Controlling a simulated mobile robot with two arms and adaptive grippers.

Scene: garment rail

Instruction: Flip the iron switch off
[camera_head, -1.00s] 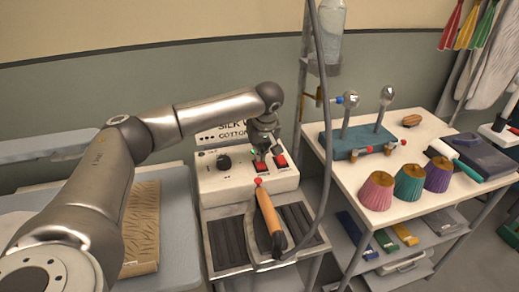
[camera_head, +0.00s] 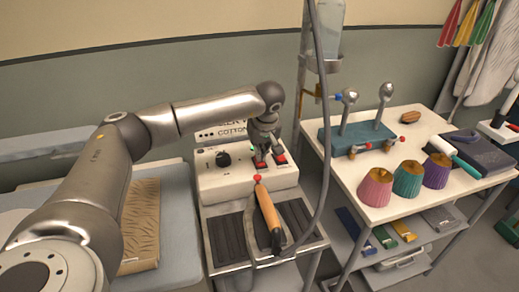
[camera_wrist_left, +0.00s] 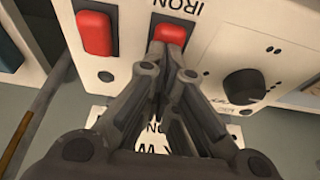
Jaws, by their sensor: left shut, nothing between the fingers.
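A white control box (camera_head: 215,181) stands behind the iron rest and carries two red rocker switches. The switch beside the IRON label (camera_wrist_left: 172,32) is the right one of the two in the left wrist view; in the head view it is the left switch (camera_head: 260,164), partly hidden by my gripper. The other red switch (camera_wrist_left: 95,33) also shows in the head view (camera_head: 281,159). My left gripper (camera_wrist_left: 166,48) is shut and empty, its tips at the lower edge of the IRON switch; I cannot tell whether they touch. My right gripper is out of view.
A black knob (camera_head: 223,159) sits left of the switches. The iron's wooden handle (camera_head: 268,212) rises in front, with a dark hose curving beside it. A white table (camera_head: 345,178) with a blue stand and several coloured cones is on the right.

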